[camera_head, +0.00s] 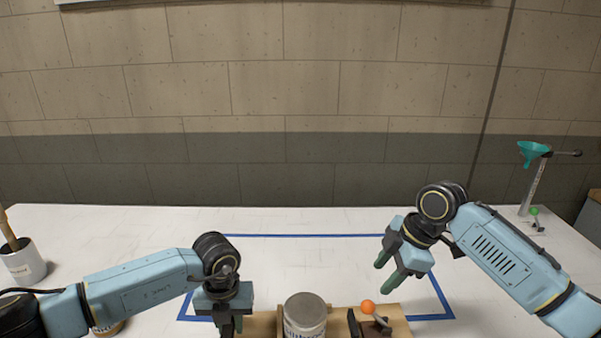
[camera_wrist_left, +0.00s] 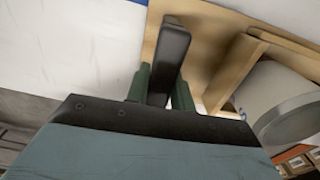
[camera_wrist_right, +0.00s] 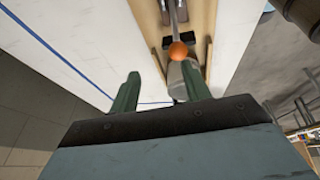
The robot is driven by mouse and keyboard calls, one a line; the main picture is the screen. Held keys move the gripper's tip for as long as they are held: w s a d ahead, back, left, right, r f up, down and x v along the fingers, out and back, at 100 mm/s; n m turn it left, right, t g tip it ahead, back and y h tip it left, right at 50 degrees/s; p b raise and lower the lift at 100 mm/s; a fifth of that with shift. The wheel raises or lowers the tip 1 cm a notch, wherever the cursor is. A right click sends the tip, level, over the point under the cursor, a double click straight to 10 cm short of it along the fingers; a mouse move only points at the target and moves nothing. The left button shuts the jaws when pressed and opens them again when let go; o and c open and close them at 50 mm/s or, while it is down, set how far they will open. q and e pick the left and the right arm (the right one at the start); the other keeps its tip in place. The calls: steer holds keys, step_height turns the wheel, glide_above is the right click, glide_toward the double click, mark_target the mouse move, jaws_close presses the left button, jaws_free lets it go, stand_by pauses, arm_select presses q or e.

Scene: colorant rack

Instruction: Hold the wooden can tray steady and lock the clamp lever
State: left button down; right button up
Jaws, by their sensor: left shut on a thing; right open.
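The wooden can tray (camera_head: 262,324) lies at the bottom centre of the head view, cut off by the lower edge. A grey-lidded can (camera_head: 305,312) stands in it, and also shows in the left wrist view (camera_wrist_left: 270,92). The clamp lever, with an orange knob (camera_head: 367,307), is at the tray's right part; the knob also shows in the right wrist view (camera_wrist_right: 178,50). My left gripper (camera_head: 232,325) is shut on a black upright handle (camera_wrist_left: 170,60) at the tray's left end. My right gripper (camera_head: 386,277) is open and empty, above and apart from the knob.
Blue tape (camera_head: 310,236) outlines an area on the white table. A pot with a wooden stick (camera_head: 22,264) stands at far left, and another can (camera_head: 108,328) is partly hidden under my left arm. The table behind the tray is clear.

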mark_target(372, 302)
steer(key=shift+n+g+h, duration=0.3)
steer(key=shift+g, duration=0.4)
steer(key=shift+s+a+x, duration=0.1)
steer(key=shift+s+x, duration=0.2)
steer(key=shift+x, duration=1.25)
steer(key=shift+s+a+x, duration=0.1)
steer(key=shift+s+x, duration=0.2)
steer(key=shift+x, duration=1.25)
steer(key=shift+s+a+x, duration=0.15)
steer(key=shift+s+x, duration=0.15)
steer(key=shift+x, duration=1.25)
steer(key=shift+r, duration=0.1)
steer(key=shift+c, duration=0.5)
steer(key=c, duration=0.9)
steer(key=shift+d+r, duration=0.1)
steer(key=shift+d, duration=0.05)
